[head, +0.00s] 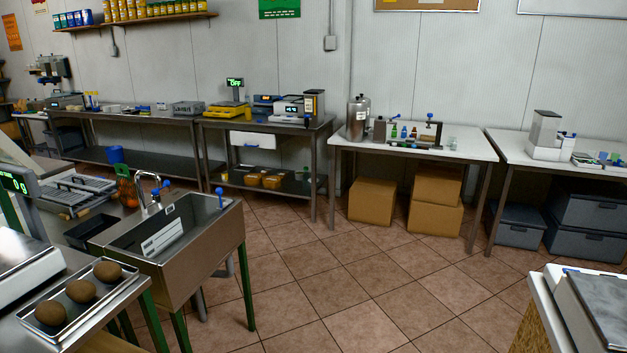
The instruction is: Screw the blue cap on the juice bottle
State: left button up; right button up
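Neither of my grippers is in view. Several small bottles (403,132) stand in a row on the white-topped table (450,155) by the back wall. They are far off and too small to tell which one is the juice bottle. A blue spot shows at the top of the row, but I cannot tell whether it is a loose cap or part of a bottle. A dark frame with a blue knob (430,116) stands beside the bottles.
A metal canister (358,117) stands left of the bottles. Cardboard boxes (372,200) sit under that table. A steel sink (185,240) and a tray with brown round items (20,322) are at the near left. A counter (548,310) is at the near right. Tiled floor between is clear.

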aim_at(248, 104)
jog(key=i+j+z, duration=0.1)
jog(key=i, duration=0.3)
jog(key=i+j, duration=0.2)
jog(key=i, duration=0.15)
jog(key=i+j+z, duration=0.15)
jog(key=i, duration=0.25)
jog(key=i+l, duration=0.1)
jog(key=i, duration=1.45)
jog(key=i+l, duration=0.15)
jog(key=i, duration=0.65)
jog(key=i+j+u, duration=0.1)
jog(key=i+u, duration=0.3)
jog(key=i, duration=0.2)
jog(key=i+l+u, duration=0.1)
jog(key=i+u, duration=0.3)
jog(key=i, duration=0.2)
jog(key=i+l+u, duration=0.4)
jog(key=i, duration=0.15)
jog(key=i+j+z, duration=0.4)
jog(key=i+j, duration=0.3)
jog(key=i, duration=0.4)
jog(key=i+j+z, duration=0.4)
jog(key=i+j, duration=0.55)
jog(key=j, duration=0.05)
